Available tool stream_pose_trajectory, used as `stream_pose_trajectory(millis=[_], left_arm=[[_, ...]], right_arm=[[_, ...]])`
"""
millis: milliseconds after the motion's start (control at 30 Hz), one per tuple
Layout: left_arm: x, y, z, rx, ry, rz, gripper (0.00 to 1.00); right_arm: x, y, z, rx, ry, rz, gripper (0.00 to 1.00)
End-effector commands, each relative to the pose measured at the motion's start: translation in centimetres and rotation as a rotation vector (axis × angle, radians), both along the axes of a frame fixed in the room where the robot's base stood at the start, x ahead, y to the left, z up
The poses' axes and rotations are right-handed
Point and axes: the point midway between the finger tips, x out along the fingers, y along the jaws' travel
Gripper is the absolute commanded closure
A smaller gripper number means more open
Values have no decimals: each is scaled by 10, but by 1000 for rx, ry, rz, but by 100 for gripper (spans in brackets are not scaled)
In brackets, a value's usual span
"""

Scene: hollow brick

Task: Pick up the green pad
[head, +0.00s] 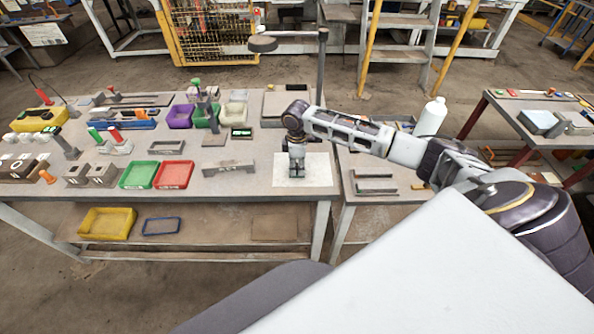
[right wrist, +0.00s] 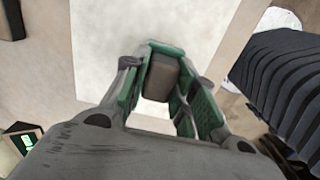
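My right gripper (head: 297,174) points down over a white sheet (head: 318,171) near the front right of the table. In the right wrist view its fingers (right wrist: 167,80) are apart, with a small brown-grey block (right wrist: 161,77) between them. Green surfaces line the fingers and edge the block; I cannot tell whether these belong to the fingers or to a green pad. Whether the fingers press on the block is unclear. A flat green tray (head: 139,175) lies near the table's front, left of the gripper. My left gripper is not in view.
A red tray (head: 174,175) lies beside the green one. A grey bracket-like part (head: 229,167) lies left of the sheet. A dark box with a green display (head: 241,132) stands behind it. A white bottle (head: 431,117) stands to the right, behind my arm.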

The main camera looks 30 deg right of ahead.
Motion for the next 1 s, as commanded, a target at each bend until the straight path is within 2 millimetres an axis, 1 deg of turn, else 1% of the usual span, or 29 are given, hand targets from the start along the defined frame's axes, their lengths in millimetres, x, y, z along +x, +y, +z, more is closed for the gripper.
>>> stream_pose_trajectory(millis=[33,133,400,567,767,1000], left_arm=[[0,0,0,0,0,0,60],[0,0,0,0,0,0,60],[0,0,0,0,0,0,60],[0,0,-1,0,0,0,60],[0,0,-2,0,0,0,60],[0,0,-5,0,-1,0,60]], right_arm=[[0,0,-1,-1,1,0,84],[0,0,-1,0,1,0,97],[0,0,0,0,1,0,97],[0,0,6,-1,-1,0,97],[0,0,27,0,-2,1,97],[1,0,63,0,-2,0,97]])
